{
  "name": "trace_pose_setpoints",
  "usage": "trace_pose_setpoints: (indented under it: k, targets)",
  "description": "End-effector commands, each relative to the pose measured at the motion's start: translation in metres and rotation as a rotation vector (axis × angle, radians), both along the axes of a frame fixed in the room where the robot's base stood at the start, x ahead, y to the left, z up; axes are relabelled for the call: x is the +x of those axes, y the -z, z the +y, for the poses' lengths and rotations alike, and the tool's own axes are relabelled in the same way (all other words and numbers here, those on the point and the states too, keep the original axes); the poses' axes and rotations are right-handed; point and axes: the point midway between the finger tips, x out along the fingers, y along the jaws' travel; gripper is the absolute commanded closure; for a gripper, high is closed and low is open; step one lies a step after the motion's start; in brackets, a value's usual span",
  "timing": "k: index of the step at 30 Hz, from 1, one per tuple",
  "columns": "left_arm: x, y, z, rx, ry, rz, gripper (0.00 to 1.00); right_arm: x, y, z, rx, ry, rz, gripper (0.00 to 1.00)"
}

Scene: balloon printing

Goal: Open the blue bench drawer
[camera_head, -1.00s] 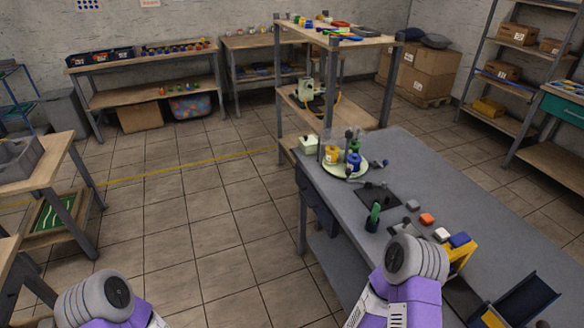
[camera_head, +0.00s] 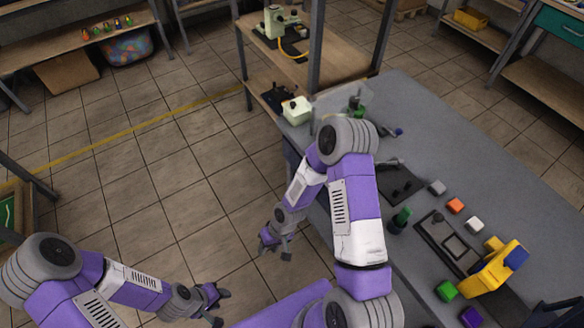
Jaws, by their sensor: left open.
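The grey bench (camera_head: 437,130) stands on the right. A small part of its dark blue drawer (camera_head: 292,156) shows below the bench's left edge. Most of the drawer front is hidden behind my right arm, so I cannot tell its handle. My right gripper (camera_head: 276,252) hangs over the floor just left of the bench, fingers apart and empty, not visibly touching the drawer. My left gripper (camera_head: 221,306) is lower left, open and empty, over the floor and further from the bench.
On the bench lie a yellow device (camera_head: 491,268), a dark tray (camera_head: 447,243), a green bottle (camera_head: 400,220) and several small coloured blocks. A wooden shelf unit (camera_head: 340,62) stands at the bench's far end. The tiled floor (camera_head: 180,190) left of the bench is clear.

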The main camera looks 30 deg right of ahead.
Motion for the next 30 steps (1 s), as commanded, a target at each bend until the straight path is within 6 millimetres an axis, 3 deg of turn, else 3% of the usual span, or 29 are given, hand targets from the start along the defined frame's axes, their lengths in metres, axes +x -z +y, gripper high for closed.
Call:
trace_pose_setpoints:
  k: [1, 6, 12, 15, 19, 30]
  targets:
    - [0.0, -0.011, 0.0, 0.0, 0.0, 0.0, 0.57, 0.028, -0.017, -0.013, -0.03, -0.041, -0.02, 0.62]
    - [0.0, -0.028, 0.0, 0.0, 0.0, 0.0, 0.57, 0.101, -0.064, -0.079, -0.234, -0.148, -0.031, 0.62]
    - [0.0, -0.039, 0.0, 0.0, 0.0, 0.0, 0.57, 0.153, -0.119, -0.154, -0.489, -0.147, -0.032, 0.62]
    - [0.0, -0.04, 0.0, 0.0, 0.0, 0.0, 0.57, 0.162, -0.133, -0.173, -0.555, -0.135, -0.029, 0.62]
    - [0.0, -0.038, 0.0, 0.0, 0.0, 0.0, 0.57, 0.165, -0.126, -0.182, -0.579, -0.131, -0.025, 0.62]
    - [0.0, -0.029, 0.0, 0.0, 0.0, 0.0, 0.57, 0.165, -0.072, -0.191, -0.576, -0.133, -0.025, 0.62]
